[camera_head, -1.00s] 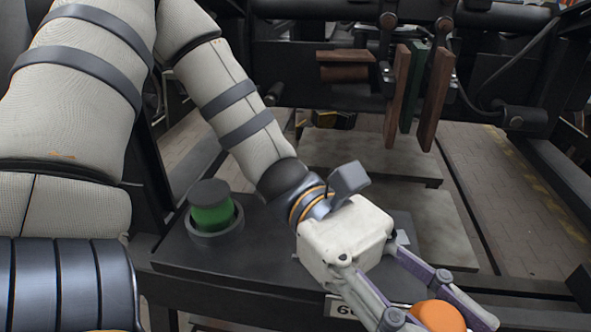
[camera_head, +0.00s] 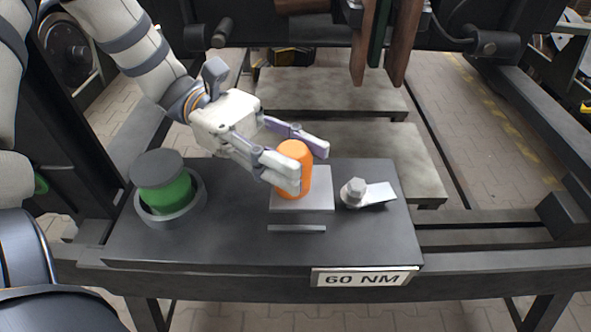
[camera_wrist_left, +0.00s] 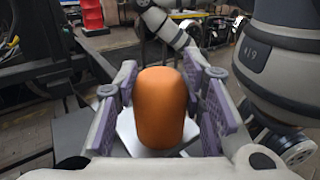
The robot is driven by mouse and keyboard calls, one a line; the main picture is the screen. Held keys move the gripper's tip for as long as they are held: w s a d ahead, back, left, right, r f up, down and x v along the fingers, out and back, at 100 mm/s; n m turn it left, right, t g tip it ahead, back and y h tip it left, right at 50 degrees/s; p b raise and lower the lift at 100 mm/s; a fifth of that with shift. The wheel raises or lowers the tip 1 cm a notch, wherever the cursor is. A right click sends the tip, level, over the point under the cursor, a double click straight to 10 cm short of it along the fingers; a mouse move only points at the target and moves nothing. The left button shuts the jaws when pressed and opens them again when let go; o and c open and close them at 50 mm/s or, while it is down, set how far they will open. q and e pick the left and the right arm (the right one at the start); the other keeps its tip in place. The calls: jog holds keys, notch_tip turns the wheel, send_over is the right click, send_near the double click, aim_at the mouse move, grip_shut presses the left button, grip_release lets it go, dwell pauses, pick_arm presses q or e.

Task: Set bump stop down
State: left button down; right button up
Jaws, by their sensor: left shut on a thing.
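The bump stop (camera_head: 294,166) is an orange cylinder with a rounded top. It stands upright over a grey metal block (camera_head: 316,202) on the dark bench; I cannot tell whether its base fully rests on the block. My left gripper (camera_head: 299,160) comes in from the left with its fingers either side of the bump stop, shut on it. In the left wrist view the bump stop (camera_wrist_left: 160,108) stands between the two purple-padded fingers of my left gripper (camera_wrist_left: 162,100), with a pale metal surface beneath it. My right gripper is not in view.
A green cylinder with a dark cap (camera_head: 164,183) sits in a grey ring at the bench's left. A bolt on a bright plate (camera_head: 357,193) lies right of the block. The bench (camera_head: 235,245) has bare room in front, and a "60 NM" label (camera_head: 362,279) on its front edge.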

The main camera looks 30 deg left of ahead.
pick_arm(q)
jog(key=shift+w+a+f, duration=0.25)
jog(key=shift+f, duration=0.2)
jog(key=shift+w+a+f, duration=0.2)
jog(key=shift+a+f, duration=0.05)
jog(key=shift+f, duration=0.2)
jog(key=f, duration=0.2)
jog(key=f+b, duration=0.1)
jog(key=shift+w+a+f, duration=0.15)
jog(key=shift+a+f, duration=0.1)
jog(key=shift+f, duration=0.05)
jog(key=shift+r, duration=0.15)
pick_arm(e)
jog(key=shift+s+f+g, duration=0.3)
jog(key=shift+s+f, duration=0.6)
pick_arm(q)
jog(key=c, duration=1)
grip_release()
jog(key=shift+c, duration=0.2)
